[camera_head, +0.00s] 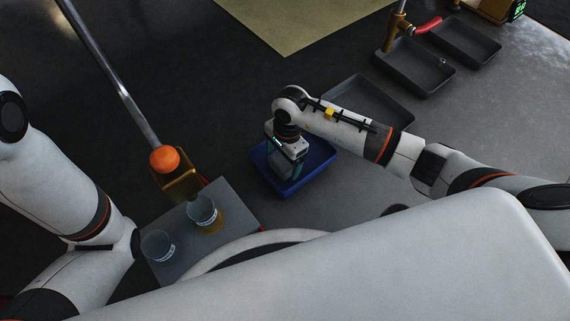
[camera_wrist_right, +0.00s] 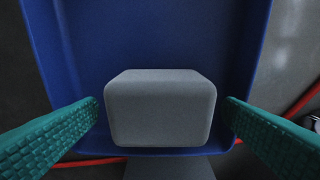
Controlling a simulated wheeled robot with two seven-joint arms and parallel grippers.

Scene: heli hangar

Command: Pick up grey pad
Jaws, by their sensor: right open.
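The grey pad (camera_wrist_right: 160,110) is a rounded grey block in the blue tray (camera_wrist_right: 85,60) in the right wrist view. My right gripper (camera_wrist_right: 162,122) is open, with one green ridged finger on each side of the pad and a visible gap on both sides. In the head view my right gripper (camera_head: 287,170) points down over the blue tray (camera_head: 318,172) and mostly hides what lies in it. My left arm comes in at the left of the head view, but its gripper is not visible.
Dark grey trays (camera_head: 375,97) stand to the upper right. A grey board (camera_head: 232,197) with two clear cups (camera_head: 203,212) is left of the blue tray. An orange ball (camera_head: 164,159) tops a brass piece near a metal pole (camera_head: 115,80). A red line (camera_wrist_right: 303,100) runs behind the tray.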

